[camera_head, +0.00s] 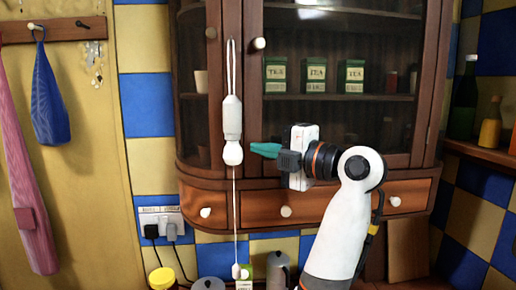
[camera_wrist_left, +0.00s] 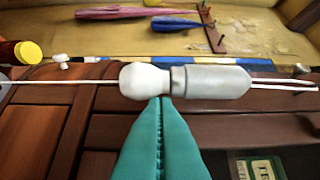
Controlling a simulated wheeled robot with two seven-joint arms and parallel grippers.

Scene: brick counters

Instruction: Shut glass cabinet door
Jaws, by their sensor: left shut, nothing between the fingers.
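The glass cabinet door (camera_head: 252,105) has a dark wooden frame and a white knob (camera_head: 259,43). It looks flush or nearly so with the cabinet; I cannot tell whether a small gap remains. My left gripper (camera_head: 254,149) is in front of the door's lower left part, its teal fingers together and empty, pointing left. In the left wrist view the shut fingers (camera_wrist_left: 163,100) end at a hanging white and grey pull (camera_wrist_left: 210,80); I cannot tell whether they touch it. The arm hides part of the door's lower edge. My right gripper is out of view.
The pull also hangs on a cord in the head view (camera_head: 232,118). Several green tea tins (camera_head: 316,75) stand behind the glass. Drawers (camera_head: 285,211) with white knobs lie below. Bottles (camera_head: 488,132) stand at right, and a yellow-lidded jar (camera_head: 162,278) and kettle (camera_head: 278,268) at the bottom.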

